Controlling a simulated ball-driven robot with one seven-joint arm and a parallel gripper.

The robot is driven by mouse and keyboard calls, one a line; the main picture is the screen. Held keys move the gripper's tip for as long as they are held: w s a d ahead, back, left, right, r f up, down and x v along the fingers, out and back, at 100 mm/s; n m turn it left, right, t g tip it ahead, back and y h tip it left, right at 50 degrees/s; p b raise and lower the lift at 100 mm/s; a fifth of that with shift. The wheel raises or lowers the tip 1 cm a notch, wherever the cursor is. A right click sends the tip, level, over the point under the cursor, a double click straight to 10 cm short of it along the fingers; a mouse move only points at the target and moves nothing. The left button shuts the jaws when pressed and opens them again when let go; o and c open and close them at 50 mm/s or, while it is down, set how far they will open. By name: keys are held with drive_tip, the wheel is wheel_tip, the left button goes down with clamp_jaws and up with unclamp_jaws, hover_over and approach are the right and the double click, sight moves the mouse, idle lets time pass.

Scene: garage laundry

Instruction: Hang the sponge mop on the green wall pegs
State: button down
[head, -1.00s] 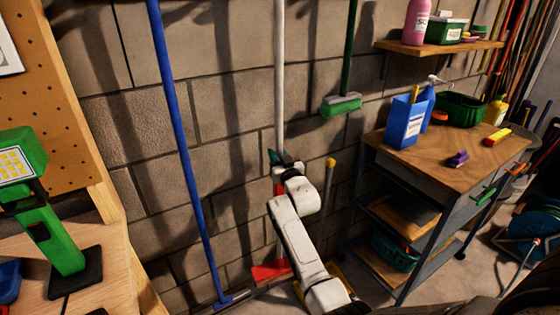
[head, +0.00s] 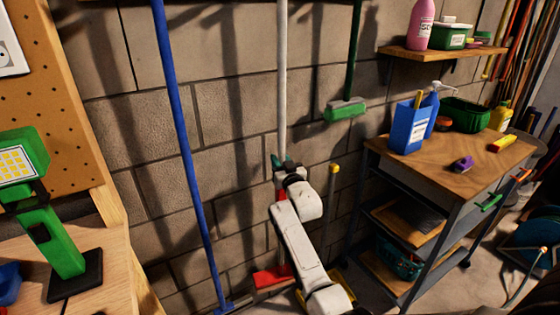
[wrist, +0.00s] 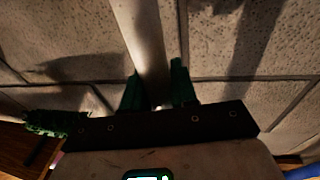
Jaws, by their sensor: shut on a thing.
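A white pole (head: 282,75) with a red head (head: 273,277) at its foot stands nearly upright before the block wall; I take it for the sponge mop. My gripper (head: 284,163) is shut on this pole at mid-picture, low on its length. In the wrist view the pole (wrist: 145,40) runs up between the two green fingers (wrist: 158,90). My arm hides part of the lower pole. The pole's top is beyond the upper picture edge. I see no green wall pegs in either view.
A blue pole (head: 182,130) stands left. A green-headed broom (head: 345,108) hangs to the right, close to the white pole. A yellow-topped handle (head: 334,169) stands beside my arm. A cart (head: 440,165) with bottles and a wall shelf (head: 440,49) fill the right; a workbench (head: 105,265) stands left.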

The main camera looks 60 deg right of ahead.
drive_tip(key=shift+f+b, duration=0.55)
drive_tip(key=c, duration=0.8)
unclamp_jaws()
drive_tip(key=shift+f, duration=0.15)
drive_tip(key=b+v, duration=0.1)
drive_tip(key=v, duration=0.9)
drive_tip(key=shift+s+a, duration=0.25)
drive_tip(key=shift+s, duration=0.05)
